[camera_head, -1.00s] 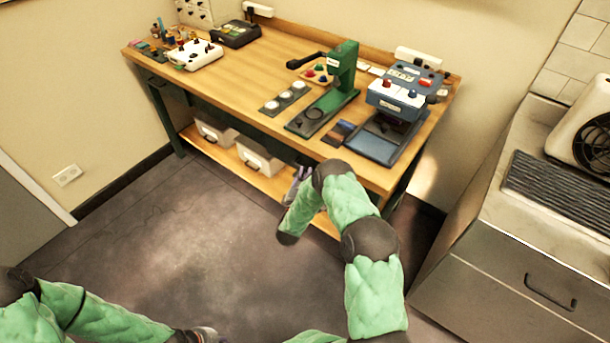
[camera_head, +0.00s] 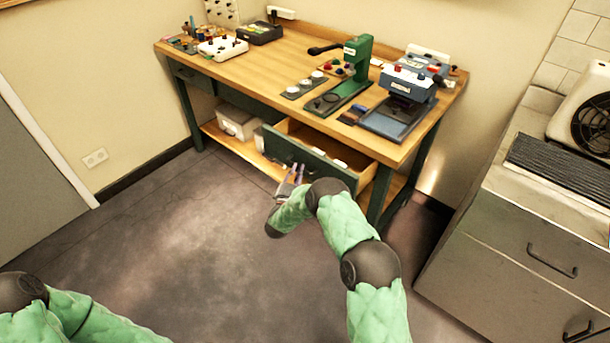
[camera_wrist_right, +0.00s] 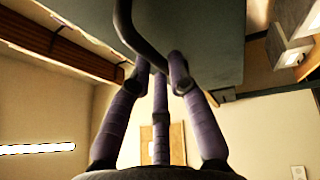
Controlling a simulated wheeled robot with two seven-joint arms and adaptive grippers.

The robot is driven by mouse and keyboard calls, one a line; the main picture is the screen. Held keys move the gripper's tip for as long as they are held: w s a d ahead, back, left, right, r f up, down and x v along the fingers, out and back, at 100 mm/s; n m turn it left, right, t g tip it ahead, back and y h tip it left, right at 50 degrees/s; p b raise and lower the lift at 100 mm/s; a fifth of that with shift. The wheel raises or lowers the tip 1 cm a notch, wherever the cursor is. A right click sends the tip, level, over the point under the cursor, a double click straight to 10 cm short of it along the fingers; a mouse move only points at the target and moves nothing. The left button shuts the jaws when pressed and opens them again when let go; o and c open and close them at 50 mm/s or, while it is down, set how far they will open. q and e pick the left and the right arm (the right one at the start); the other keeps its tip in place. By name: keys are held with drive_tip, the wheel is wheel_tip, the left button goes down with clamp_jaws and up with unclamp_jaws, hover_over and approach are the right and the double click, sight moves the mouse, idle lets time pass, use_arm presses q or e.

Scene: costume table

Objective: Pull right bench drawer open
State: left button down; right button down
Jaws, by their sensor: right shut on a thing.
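The right bench drawer (camera_head: 310,157) stands pulled out from under the right part of the workbench (camera_head: 290,85). Its front is dark green, its inside is light wood, and some pale things lie in it. My right gripper (camera_head: 296,170) is at the drawer's front. In the right wrist view its purple-grey fingers (camera_wrist_right: 160,78) are closed around the dark curved drawer handle (camera_wrist_right: 145,45), against the green drawer front (camera_wrist_right: 205,35). In the head view the handle is too small to make out. My left arm shows at the lower left, but its gripper is out of view.
On the bench stand a green press (camera_head: 355,65), a blue machine (camera_head: 408,82) and a white box with knobs (camera_head: 222,48). White bins (camera_head: 237,122) sit on the lower shelf. A metal cabinet (camera_head: 510,240) is at the right. The floor before the bench is clear.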

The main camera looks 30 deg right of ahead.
drive_tip(key=shift+s+a+f+p, duration=0.1)
drive_tip(key=shift+s+a, duration=0.2)
drive_tip(key=shift+a, duration=0.35)
drive_tip(key=shift+s+a+r+p, duration=0.15)
drive_tip(key=shift+s+a, duration=0.1)
drive_tip(key=shift+a, duration=0.4)
drive_tip(key=shift+s+a+f+p, duration=0.15)
drive_tip(key=shift+s+a, duration=0.15)
drive_tip(key=shift+a, duration=0.35)
drive_tip(key=c, duration=1.1)
unclamp_jaws()
drive_tip(key=shift+c, duration=0.2)
drive_tip(key=v, duration=1.2)
drive_tip(key=shift+w, duration=0.1)
